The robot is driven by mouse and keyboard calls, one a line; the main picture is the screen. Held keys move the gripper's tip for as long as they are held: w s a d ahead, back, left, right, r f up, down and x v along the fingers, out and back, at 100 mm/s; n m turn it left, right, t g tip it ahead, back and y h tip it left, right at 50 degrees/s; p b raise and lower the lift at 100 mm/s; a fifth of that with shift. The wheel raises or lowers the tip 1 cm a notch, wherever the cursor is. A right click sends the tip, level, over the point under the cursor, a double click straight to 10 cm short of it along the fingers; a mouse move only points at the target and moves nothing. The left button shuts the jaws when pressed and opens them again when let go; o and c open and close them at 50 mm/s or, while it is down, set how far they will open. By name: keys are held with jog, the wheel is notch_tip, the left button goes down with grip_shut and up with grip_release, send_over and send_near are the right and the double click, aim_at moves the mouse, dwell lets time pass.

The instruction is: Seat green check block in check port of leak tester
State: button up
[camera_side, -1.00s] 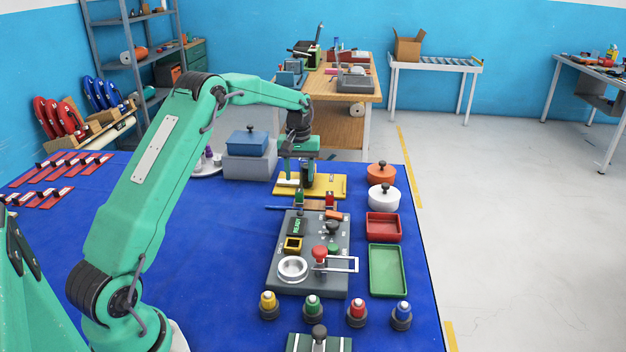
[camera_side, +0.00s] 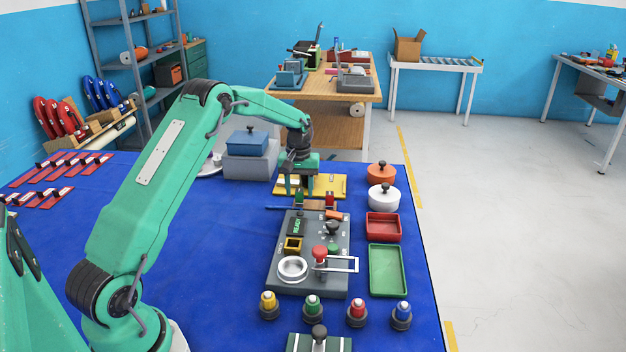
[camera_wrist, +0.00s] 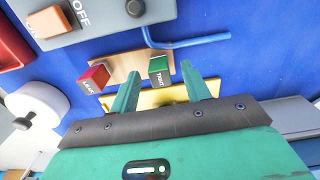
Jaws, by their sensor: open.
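The green check block (camera_side: 299,197) stands upright in a brown wooden holder (camera_side: 316,206), beside a red block (camera_side: 329,198). In the wrist view the green block (camera_wrist: 160,68) shows a white label and lies just beyond the gap between my fingertips. My gripper (camera_side: 300,190) is open and empty, close behind the green block, fingers pointing down. In the wrist view my gripper (camera_wrist: 162,78) has a finger on either side of the block's line; contact cannot be told. The grey leak tester (camera_side: 272,276) is nearer the camera, with a yellow-rimmed square port (camera_side: 293,245) on its left.
A yellow plate (camera_side: 338,184) lies under and behind my gripper. A blue rod (camera_wrist: 190,42) lies beside the holder. The tester carries a red knob (camera_side: 319,253), a metal ring (camera_side: 292,267) and a frame handle.

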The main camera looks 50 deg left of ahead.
aim_at(300, 191)
grip_shut()
jog(key=shift+r, duration=0.15)
jog(key=shift+r, duration=0.5)
notch_tip(300, 191, up, 3)
jog(key=shift+d+r, duration=0.15)
jog(key=s+d+r, duration=0.1)
jog(key=d+r, duration=0.5)
jog(key=d, duration=0.5)
jog(key=shift+s+r, duration=0.25)
jog(key=shift+d, duration=0.1)
